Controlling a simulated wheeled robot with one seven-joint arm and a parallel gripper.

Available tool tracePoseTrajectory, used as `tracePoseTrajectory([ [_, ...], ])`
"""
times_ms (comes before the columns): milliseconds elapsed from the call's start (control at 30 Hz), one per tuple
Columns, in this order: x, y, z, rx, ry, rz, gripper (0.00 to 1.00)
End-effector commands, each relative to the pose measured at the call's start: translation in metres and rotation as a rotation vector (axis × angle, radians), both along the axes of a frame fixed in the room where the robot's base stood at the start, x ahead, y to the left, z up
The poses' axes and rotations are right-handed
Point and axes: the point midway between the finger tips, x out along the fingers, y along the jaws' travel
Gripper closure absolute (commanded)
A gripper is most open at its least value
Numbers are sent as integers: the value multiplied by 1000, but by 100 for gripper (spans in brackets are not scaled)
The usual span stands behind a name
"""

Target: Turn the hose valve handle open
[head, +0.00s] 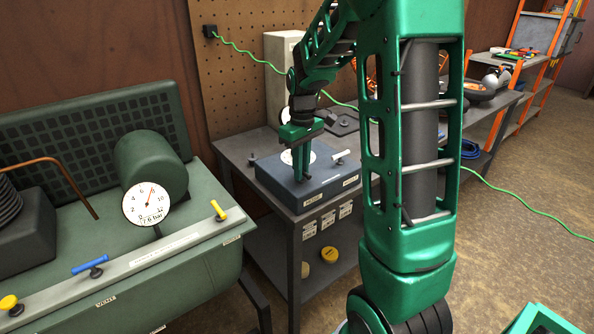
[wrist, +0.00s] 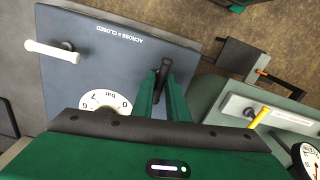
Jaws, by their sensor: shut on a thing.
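A blue-grey valve box (head: 325,182) stands on the workbench, with two front labels too small to read. My gripper (head: 300,165) is lowered over its left part. In the wrist view, my green fingers (wrist: 164,98) are shut on a dark valve handle (wrist: 164,70) on the box top (wrist: 120,68). The handle lies roughly along the fingers, its lower part hidden between them. A white handle (wrist: 50,51) is on the same box and also shows in the head view (head: 342,154). Printing between them reads "ACROSS = CLOSED". A white gauge (wrist: 105,99) is partly hidden by my gripper.
A green compressor (head: 150,250) with a round gauge (head: 146,205), yellow knobs and a blue handle (head: 90,264) stands at left. A green hose (head: 530,215) runs across the floor at right.

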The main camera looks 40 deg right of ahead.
Motion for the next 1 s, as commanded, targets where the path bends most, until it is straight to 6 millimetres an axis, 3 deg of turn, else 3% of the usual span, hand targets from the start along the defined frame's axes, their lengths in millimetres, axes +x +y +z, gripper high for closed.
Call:
tracePoseTrajectory([
  [633,1,0,1,-1,-2,55,100],
  [667,0,0,1,-1,-2,55,83],
  [700,0,0,1,-1,-2,54,74],
  [1000,0,0,1,0,0,53,73],
])
